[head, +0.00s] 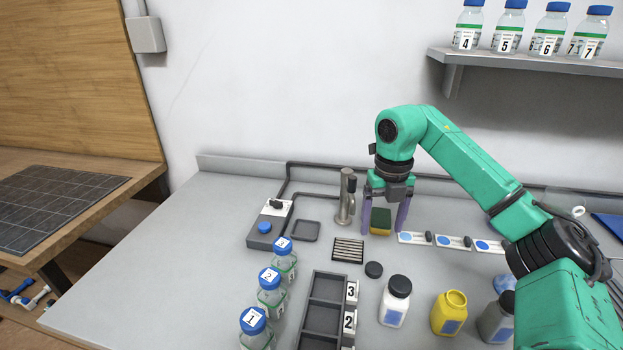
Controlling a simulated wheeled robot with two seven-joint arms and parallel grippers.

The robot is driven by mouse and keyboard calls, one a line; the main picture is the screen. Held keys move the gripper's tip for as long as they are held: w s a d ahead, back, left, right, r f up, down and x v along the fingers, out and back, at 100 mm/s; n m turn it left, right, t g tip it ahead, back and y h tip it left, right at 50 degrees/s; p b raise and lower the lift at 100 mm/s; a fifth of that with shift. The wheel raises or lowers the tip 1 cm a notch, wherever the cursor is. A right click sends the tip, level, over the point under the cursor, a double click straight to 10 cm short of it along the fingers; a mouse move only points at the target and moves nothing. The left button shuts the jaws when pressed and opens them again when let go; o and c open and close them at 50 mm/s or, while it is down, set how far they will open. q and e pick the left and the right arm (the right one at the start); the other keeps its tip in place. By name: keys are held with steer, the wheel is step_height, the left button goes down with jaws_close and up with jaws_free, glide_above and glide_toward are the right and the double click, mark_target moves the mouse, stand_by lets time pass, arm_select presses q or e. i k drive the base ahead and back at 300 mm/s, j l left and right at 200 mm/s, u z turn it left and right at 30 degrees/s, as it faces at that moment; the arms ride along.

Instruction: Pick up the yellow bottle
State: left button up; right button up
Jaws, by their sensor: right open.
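The yellow bottle (449,313) stands upright on the grey bench at the lower right, with its top open and a blue label on its front. My right gripper (384,222) points down at the back of the bench, well behind and to the left of the yellow bottle. Its two purple fingers are open, on either side of a green and yellow sponge (381,221). I cannot tell whether they touch the sponge. My left gripper is not in view.
A white bottle with a black lid (395,301) and a grey bottle (496,319) flank the yellow one. A black cap (374,269) lies nearby. A numbered dark tray (325,310) and blue-capped bottles (270,292) stand left. A metal tap (346,196) rises beside my gripper.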

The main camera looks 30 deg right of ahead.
mark_target(448, 317)
steer(key=k+j, duration=1.15)
steer(key=j, duration=0.25)
